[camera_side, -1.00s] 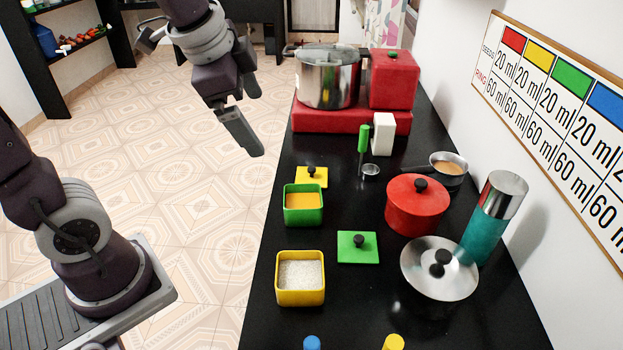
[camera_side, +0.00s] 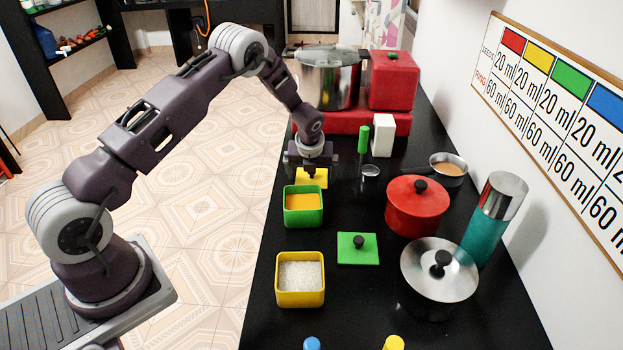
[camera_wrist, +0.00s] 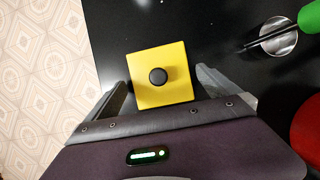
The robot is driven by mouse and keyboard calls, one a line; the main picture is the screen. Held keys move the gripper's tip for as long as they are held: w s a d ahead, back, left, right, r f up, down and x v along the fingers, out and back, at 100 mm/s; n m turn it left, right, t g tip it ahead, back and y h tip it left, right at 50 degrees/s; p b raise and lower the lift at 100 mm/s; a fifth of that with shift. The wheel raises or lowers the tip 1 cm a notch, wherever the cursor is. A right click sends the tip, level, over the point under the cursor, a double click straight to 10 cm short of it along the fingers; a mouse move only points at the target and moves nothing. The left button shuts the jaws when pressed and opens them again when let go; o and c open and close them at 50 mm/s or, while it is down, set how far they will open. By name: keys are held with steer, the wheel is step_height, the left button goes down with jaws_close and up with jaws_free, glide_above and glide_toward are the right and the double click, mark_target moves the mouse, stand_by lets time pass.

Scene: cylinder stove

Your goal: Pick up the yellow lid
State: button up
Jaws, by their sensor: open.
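The yellow lid (camera_side: 317,180) is a flat square with a round black knob, lying on the black counter behind the green box. In the wrist view the yellow lid (camera_wrist: 147,88) lies ahead of my gripper, with its knob near the middle. My gripper (camera_side: 311,170) points down over the lid in the side view. In the wrist view my gripper (camera_wrist: 160,82) is open, with one finger on each side of the lid's near part and nothing held. The side view does not show clearly how high the fingertips are above the lid.
The green box (camera_side: 303,208) with yellow contents stands just in front of the lid. A green-handled measuring spoon (camera_side: 364,140) and a white block (camera_side: 383,135) stand to the right. The red platform (camera_side: 350,122) with a steel pot is behind. The counter's left edge is close.

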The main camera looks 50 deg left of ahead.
mark_target(313, 182)
steer(key=shift+w+a+f, duration=0.1)
steer(key=shift+f, duration=0.15)
steer(key=c, duration=1.2)
step_height(313, 182, up, 10)
steer(key=d, duration=0.1)
steer(key=s+d+r+n+g, duration=0.3)
steer(key=s+d+n+g, duration=0.4)
steer(key=s+d+n, duration=1.45)
step_height(313, 182, down, 6)
steer(key=s+d+m, duration=0.2)
steer(key=shift+s+d+m, duration=0.25)
steer(key=shift+m, duration=0.1)
